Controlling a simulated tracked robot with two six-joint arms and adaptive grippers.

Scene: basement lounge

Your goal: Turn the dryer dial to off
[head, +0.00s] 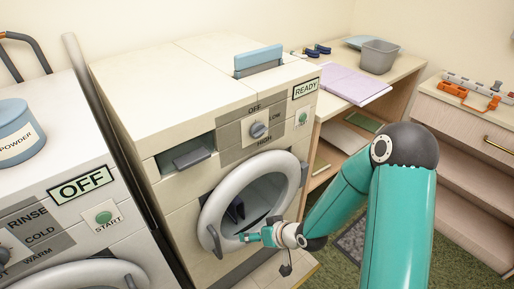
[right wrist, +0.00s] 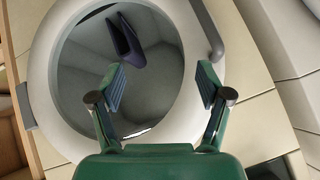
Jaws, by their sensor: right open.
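The dryer (head: 175,100) stands in the middle of the head view, with a green "READY" sign (head: 306,89) on its upper front. Its dial (head: 258,130) is a round grey knob on a grey plate marked OFF, LOW and HIGH. I cannot tell surely which mark it points to. My right gripper (head: 262,236) is in front of the round dryer door, well below the dial. In the right wrist view the gripper (right wrist: 160,88) is open and empty, facing the round door (right wrist: 40,75). A dark cloth item (right wrist: 125,40) shows inside the drum. My left gripper is not in view.
A washer with an "OFF" sign (head: 81,185) stands at left, with a blue powder tub (head: 17,132) on top. A shelf at right holds a purple folded cloth (head: 352,83) and a grey bin (head: 378,56). The dryer's door handle (head: 214,241) sticks out near my gripper.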

